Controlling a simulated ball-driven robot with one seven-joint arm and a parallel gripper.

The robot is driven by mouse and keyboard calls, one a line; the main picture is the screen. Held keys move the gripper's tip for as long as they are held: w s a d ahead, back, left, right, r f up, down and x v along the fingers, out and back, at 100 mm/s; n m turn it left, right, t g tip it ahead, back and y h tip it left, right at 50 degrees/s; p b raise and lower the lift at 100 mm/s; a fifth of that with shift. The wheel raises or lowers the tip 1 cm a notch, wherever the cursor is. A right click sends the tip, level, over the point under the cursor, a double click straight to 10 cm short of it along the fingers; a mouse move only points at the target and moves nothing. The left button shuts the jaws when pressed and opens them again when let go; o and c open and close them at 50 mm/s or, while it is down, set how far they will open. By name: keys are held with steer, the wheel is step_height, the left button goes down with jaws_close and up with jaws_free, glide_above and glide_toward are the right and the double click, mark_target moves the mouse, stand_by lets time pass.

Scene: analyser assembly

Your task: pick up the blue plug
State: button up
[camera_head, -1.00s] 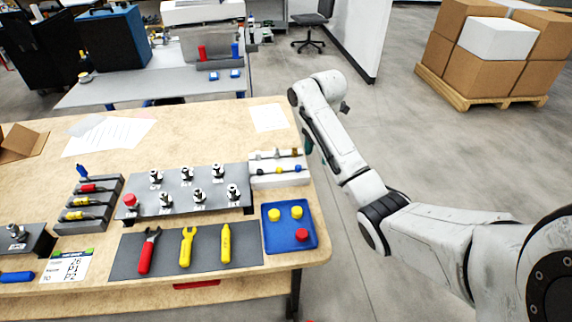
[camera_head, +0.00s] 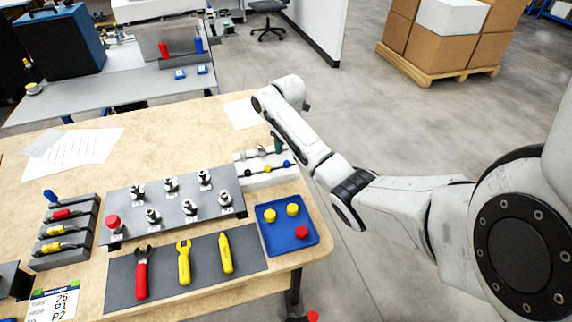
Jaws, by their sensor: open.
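Several small plugs sit in a row along the white block (camera_head: 266,182) at the right of the near table. A small blue plug (camera_head: 287,163) is at the right end of that row, with a yellow one (camera_head: 268,168) to its left. My gripper (camera_head: 278,143) hangs down just behind the white block, partly hidden by my arm. Its fingers are small and dark here; it is open and seems to hold nothing.
A blue tray (camera_head: 266,244) with two yellow caps and a red one lies in front of the block. A grey rack (camera_head: 160,224) with metal fittings stands left of it. Hand tools lie on a dark mat (camera_head: 205,277). A pallet of boxes (camera_head: 440,70) stands far behind.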

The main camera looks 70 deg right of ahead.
mark_target(286, 162)
step_height(286, 162, down, 4)
steer(key=shift+w+a+f, duration=0.1)
steer(key=shift+a, duration=0.05)
jaws_close()
stand_by(0.5)
